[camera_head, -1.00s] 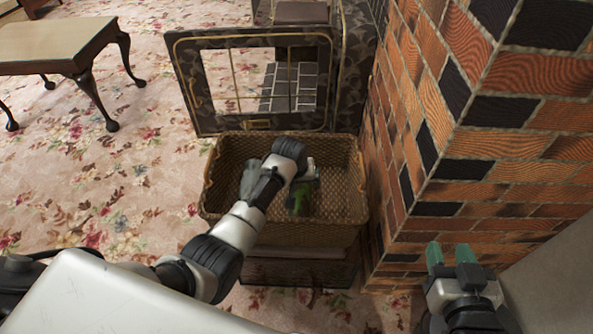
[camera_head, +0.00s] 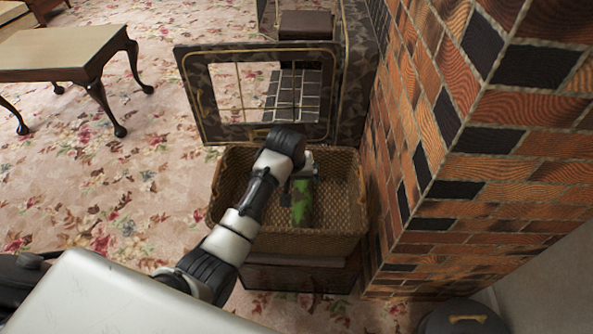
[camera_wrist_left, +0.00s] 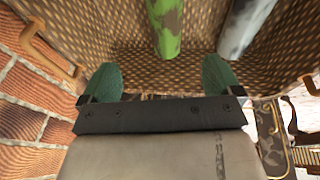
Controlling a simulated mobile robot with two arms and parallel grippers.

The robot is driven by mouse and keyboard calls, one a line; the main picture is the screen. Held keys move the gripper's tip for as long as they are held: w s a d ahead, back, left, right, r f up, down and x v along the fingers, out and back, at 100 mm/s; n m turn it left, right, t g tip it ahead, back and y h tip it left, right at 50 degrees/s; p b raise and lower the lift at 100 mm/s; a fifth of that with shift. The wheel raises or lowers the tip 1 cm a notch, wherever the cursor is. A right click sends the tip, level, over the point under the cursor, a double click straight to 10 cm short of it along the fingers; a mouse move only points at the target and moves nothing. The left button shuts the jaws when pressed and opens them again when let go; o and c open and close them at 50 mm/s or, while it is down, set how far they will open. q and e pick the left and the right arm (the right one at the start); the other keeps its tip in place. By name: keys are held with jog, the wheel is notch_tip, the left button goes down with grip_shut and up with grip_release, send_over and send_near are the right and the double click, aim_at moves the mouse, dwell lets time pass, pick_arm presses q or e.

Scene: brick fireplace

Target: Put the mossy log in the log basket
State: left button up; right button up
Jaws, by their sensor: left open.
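The mossy log (camera_head: 302,209) is green with brown patches and stands or leans inside the wicker log basket (camera_head: 336,239). It also shows at the top of the left wrist view (camera_wrist_left: 166,28), beside a grey log (camera_wrist_left: 243,27). In the head view the grey log is hidden by my arm. My left gripper (camera_head: 303,178) is over the basket. In the left wrist view its two green fingertips (camera_wrist_left: 160,78) are wide apart with nothing between them, and the mossy log is beyond them, apart. My right gripper is not in view.
The fire screen (camera_head: 188,95) stands behind the basket, and the brick wall (camera_head: 440,215) is close on its right. A wooden table (camera_head: 60,55) is at the upper left. A dark round object (camera_head: 455,318) is at the bottom right. The floral carpet (camera_head: 110,190) on the left is clear.

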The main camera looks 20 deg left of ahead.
pick_arm(q)
jog(key=shift+s+r, duration=0.2)
jog(key=shift+r, duration=0.3)
jog(key=s+f, duration=0.1)
jog(key=s, duration=0.4)
jog(key=s+a+f+m, duration=0.1)
jog(key=s, duration=0.4)
jog(key=s+m, duration=0.1)
jog(key=s, duration=0.4)
jog(key=shift+s+a+f, duration=0.1)
jog(key=shift+a+f, duration=0.3)
jog(key=s+a+r+m, duration=0.1)
jog(key=s+r+m, duration=0.2)
jog(key=s, duration=1.3)
notch_tip(320, 180, up, 3)
jog(key=shift+f+y, duration=0.1)
jog(key=shift+y, duration=0.2)
jog(key=shift+w, duration=0.1)
